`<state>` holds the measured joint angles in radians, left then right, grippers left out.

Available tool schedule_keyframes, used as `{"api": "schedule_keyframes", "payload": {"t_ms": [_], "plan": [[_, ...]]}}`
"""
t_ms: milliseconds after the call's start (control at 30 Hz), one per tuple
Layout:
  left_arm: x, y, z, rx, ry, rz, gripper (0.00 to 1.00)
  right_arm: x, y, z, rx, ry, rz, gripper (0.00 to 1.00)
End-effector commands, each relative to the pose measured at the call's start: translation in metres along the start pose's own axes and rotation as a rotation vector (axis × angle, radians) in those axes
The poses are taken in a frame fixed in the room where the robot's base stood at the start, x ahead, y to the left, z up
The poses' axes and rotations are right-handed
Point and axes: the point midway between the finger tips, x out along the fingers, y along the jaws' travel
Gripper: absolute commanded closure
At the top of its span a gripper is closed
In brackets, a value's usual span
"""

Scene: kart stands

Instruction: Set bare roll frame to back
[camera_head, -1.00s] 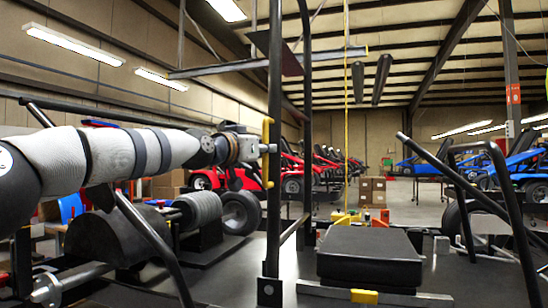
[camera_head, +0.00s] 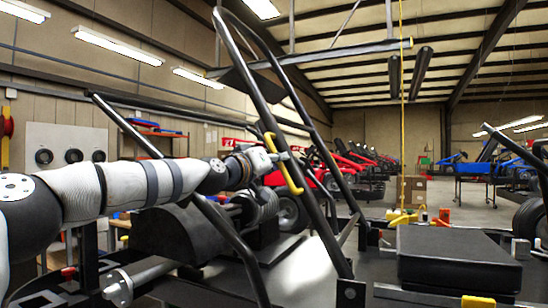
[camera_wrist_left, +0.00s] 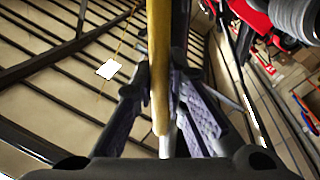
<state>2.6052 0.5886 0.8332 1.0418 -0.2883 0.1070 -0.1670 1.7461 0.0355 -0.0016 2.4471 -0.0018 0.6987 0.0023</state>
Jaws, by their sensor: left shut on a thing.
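The bare roll frame (camera_head: 322,232) is a black tubular hoop, tilted so its top leans left in the head view. Its lower end sits at a hinge bracket (camera_head: 350,293) on the kart. A yellow handle (camera_head: 292,180) is fixed on its near tube. My left gripper (camera_head: 277,156) is shut on this handle. In the left wrist view the yellow handle (camera_wrist_left: 159,50) runs between the two ridged fingers of the gripper (camera_wrist_left: 163,95). My right gripper is not in view.
A black padded seat (camera_head: 455,258) lies right of the frame's foot. An engine-like dark housing (camera_head: 180,232) and a wheel (camera_head: 291,214) sit behind my left arm. A yellow cord (camera_head: 402,120) hangs from above. Red karts stand farther back, a blue one (camera_head: 500,165) at right.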

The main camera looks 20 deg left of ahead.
Motion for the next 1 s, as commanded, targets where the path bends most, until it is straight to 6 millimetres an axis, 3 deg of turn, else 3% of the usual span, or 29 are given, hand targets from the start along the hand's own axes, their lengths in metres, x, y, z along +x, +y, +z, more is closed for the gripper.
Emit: {"api": "schedule_keyframes", "payload": {"t_ms": [567,600,667,1000], "plan": [[0.0002,-0.0041,0.0071,-0.026,-0.003,-0.004,1.00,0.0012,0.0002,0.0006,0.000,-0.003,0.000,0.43],[0.0002,-0.0044,0.0074,-0.026,-0.003,-0.005,0.79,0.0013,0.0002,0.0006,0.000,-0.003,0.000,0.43],[0.0001,-0.0046,0.0071,-0.025,-0.002,-0.005,0.67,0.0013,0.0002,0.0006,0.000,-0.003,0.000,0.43],[-0.0042,-0.0026,0.0026,-0.022,0.004,-0.002,0.67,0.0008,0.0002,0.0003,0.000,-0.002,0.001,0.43]]}}
